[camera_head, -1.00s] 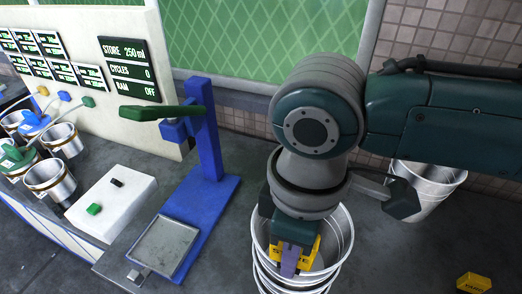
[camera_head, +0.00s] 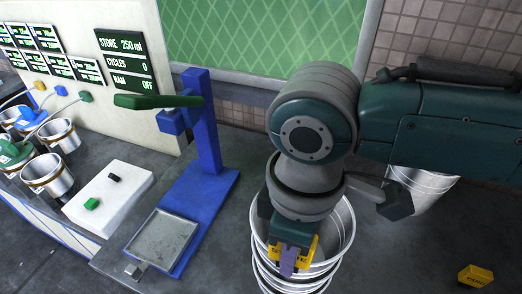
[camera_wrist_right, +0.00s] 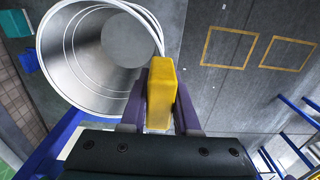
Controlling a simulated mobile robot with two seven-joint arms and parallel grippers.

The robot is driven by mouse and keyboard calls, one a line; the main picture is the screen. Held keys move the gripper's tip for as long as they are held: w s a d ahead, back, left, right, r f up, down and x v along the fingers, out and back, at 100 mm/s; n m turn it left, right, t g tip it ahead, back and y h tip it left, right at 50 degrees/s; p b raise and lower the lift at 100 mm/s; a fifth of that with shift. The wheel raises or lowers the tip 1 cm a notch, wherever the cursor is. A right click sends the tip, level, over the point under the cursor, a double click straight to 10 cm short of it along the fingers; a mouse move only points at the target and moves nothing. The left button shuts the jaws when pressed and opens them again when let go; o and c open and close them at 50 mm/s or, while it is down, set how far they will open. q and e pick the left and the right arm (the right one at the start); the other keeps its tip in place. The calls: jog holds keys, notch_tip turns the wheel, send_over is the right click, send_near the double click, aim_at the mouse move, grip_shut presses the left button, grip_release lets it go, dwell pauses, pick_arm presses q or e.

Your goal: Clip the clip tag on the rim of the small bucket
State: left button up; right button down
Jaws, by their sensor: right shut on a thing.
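My right gripper (camera_head: 288,262) points down at the near side of the nested stack of metal buckets (camera_head: 345,245). It is shut on a yellow clip tag (camera_head: 306,250), whose lettering is partly covered by a purple finger. In the right wrist view the yellow tag (camera_wrist_right: 161,92) sits between the two purple fingers (camera_wrist_right: 160,110), beside the bucket rim (camera_wrist_right: 84,100). I cannot tell whether the tag touches the rim or grips it. Which bucket is the small one is not clear. My left gripper is not in view.
Another metal bucket (camera_head: 421,190) stands tilted behind my right arm. A yellow block (camera_head: 475,275) lies at the lower right. A blue stand with a grey plate (camera_head: 162,243) is left of the stack. Several banded buckets (camera_head: 48,176) stand farther left, near a white box (camera_head: 108,193).

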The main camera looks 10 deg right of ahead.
jog(key=shift+f, duration=0.2)
jog(key=c, duration=0.6)
grip_release()
jog(key=shift+r, duration=0.1)
jog(key=shift+o, duration=0.2)
notch_tip(320, 180, up, 10)
jog(key=shift+f+b, duration=0.1)
jog(key=shift+b, duration=0.5)
jog(key=shift+s, duration=0.1)
